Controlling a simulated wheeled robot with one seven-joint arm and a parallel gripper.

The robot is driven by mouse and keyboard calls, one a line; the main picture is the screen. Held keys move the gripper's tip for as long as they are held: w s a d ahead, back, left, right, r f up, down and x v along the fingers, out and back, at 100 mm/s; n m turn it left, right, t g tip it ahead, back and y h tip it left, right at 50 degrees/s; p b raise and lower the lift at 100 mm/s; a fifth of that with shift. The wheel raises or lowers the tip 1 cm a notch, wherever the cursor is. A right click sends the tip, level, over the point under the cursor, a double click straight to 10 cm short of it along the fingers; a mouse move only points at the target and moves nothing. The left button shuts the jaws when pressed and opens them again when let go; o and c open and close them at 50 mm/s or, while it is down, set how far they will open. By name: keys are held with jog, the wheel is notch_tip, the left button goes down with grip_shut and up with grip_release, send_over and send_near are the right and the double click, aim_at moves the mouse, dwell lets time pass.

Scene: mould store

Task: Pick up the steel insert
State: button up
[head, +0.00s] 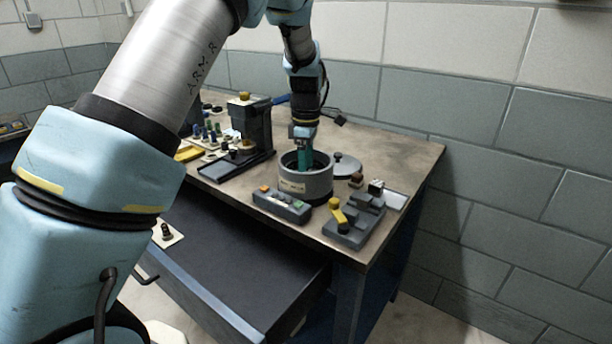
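My gripper (304,159) points straight down into a round grey pot (306,184) on the workbench. Its teal fingers go in below the pot's rim, and the tips are hidden by the pot's wall. I cannot tell whether they are open or shut, or whether they touch anything. I cannot make out a steel insert for certain; the inside of the pot is mostly hidden.
A round lid with a knob (346,166) lies just behind the pot. A control box with buttons (281,204) and a grey fixture with a yellow lever (353,221) stand in front. A dark press-like stand (254,127) is to the left. An open drawer (225,262) juts out below.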

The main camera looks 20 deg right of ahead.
jog(key=shift+f, duration=0.35)
jog(key=shift+c, duration=0.2)
grip_shut()
dwell(0.4)
